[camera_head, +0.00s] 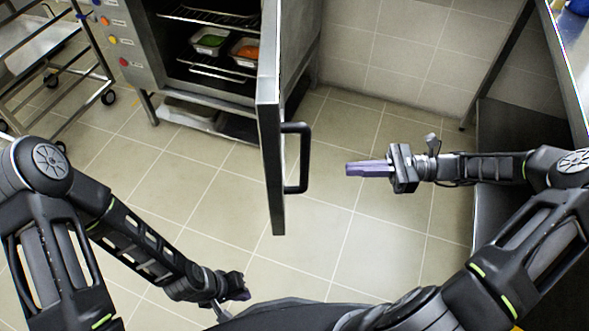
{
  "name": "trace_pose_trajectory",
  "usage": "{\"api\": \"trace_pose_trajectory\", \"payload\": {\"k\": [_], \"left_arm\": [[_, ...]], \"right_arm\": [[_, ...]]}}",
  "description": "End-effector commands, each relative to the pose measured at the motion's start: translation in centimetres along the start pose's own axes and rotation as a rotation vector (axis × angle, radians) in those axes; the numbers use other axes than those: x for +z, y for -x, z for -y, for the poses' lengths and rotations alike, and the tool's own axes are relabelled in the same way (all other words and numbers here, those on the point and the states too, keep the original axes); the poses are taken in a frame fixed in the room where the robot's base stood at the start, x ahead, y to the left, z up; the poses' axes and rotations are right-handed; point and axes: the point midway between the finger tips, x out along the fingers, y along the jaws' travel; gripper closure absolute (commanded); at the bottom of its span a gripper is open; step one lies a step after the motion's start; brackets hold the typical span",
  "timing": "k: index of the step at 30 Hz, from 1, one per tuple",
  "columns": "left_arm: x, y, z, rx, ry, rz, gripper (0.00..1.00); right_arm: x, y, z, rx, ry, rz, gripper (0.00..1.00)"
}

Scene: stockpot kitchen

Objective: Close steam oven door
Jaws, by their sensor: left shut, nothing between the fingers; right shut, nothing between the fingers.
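The steam oven (148,50) stands at the upper left with its inside exposed. Its door (268,110) is swung wide open toward me and shows nearly edge-on. A black bar handle (304,158) is on the door's right side. My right gripper (350,169) is shut and empty, pointing left, to the right of the handle and apart from it. My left gripper (244,294) is low in the view near my body, shut and empty, below the door's lower end. Its fingertips are partly hard to make out.
Food trays, one green (210,41) and one orange (246,51), sit on an oven rack. A wheeled metal rack (60,72) stands at the far left. A steel table (572,60) is along the right. The tiled floor around the door is clear.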

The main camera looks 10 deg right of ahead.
Motion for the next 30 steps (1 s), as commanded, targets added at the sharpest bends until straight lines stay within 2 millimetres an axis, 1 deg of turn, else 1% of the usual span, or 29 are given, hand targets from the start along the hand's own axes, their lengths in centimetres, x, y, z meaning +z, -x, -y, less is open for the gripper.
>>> {"api": "trace_pose_trajectory", "payload": {"k": [8, 14, 17, 26, 30], "left_arm": [[0.0, -0.1, 0.1, 0.000, 0.001, -0.001, 1.00], [0.0, -0.7, 0.3, 0.000, 0.001, -0.001, 1.00], [0.0, -1.2, 0.5, 0.000, 0.002, -0.001, 1.00], [0.0, -2.7, 1.1, 0.000, 0.003, -0.001, 1.00], [0.0, -3.2, 1.3, 0.000, 0.004, -0.001, 1.00]], "right_arm": [[-0.1, -0.3, 0.0, 0.002, 0.000, -0.002, 1.00], [-0.2, -1.7, -0.1, 0.007, 0.000, -0.003, 1.00], [-0.3, -2.8, -0.1, 0.006, 0.002, -0.005, 1.00], [-0.3, -7.5, -0.1, 0.007, 0.003, -0.004, 1.00], [-0.3, -10.3, -0.2, 0.007, 0.003, -0.002, 1.00]]}}
